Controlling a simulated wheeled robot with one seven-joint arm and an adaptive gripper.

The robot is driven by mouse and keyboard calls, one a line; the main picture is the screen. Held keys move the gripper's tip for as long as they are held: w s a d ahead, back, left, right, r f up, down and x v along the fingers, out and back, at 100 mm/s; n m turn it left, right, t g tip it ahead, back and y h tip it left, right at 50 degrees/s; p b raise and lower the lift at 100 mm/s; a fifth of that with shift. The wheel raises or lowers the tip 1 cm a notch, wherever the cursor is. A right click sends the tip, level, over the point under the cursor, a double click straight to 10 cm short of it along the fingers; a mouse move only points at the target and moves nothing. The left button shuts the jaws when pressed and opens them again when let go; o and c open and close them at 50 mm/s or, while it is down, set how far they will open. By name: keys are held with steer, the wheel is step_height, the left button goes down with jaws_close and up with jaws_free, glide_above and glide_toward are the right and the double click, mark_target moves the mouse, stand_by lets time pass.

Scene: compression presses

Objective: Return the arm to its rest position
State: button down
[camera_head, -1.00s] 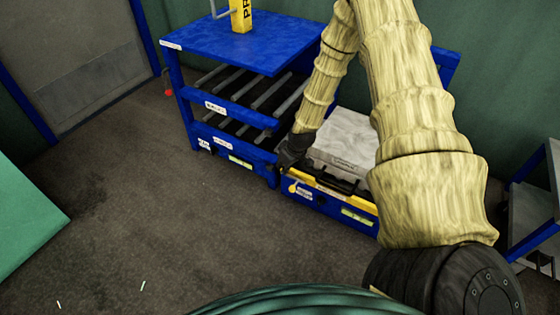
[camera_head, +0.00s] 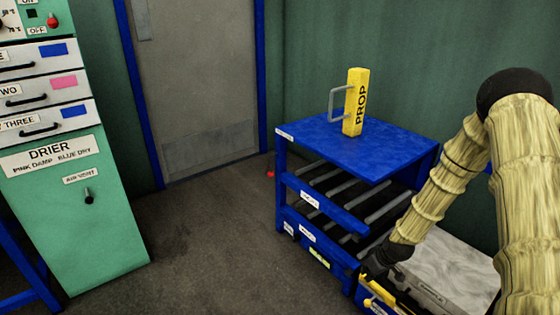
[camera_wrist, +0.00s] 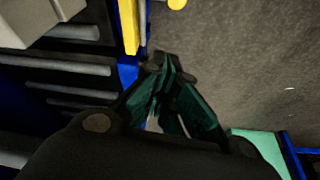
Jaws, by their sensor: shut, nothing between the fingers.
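My arm, in a pale yellow ribbed sleeve, comes down the right side of the head view. A yellow bar (camera_head: 378,294) lies just below the gripper in the head view. The yellow bar also shows in the wrist view (camera_wrist: 129,24), beyond the fingertips. Whether the gripper touches it I cannot tell.
A blue roller stand (camera_head: 330,135) carries a yellow PROP block (camera_head: 355,103) left of my arm. A grey slab (camera_head: 450,268) lies under the arm. A green drier cabinet (camera_head: 75,215) stands at left. Dark floor (camera_head: 210,230) between is clear.

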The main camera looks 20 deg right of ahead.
steer(key=s+a+f+m+g, duration=0.1)
steer(key=s+a+f, duration=0.2)
steer(key=s+a, duration=0.4)
steer(key=s+a+f+g, duration=0.1)
steer(key=s+a+f, duration=0.3)
steer(key=s+a, duration=0.35)
steer(key=s+a+m+g, duration=0.1)
steer(key=s+a, duration=0.4)
steer(key=s, duration=0.5)
steer(key=s+a+m+g, duration=0.1)
steer(key=s+a, duration=0.4)
steer(key=s, duration=0.4)
step_height(320, 180, up, 33)
steer(key=p, duration=3.4)
steer(key=shift+h, duration=0.4)
steer(key=shift+s+d, duration=0.1)
steer(key=shift+s, duration=0.05)
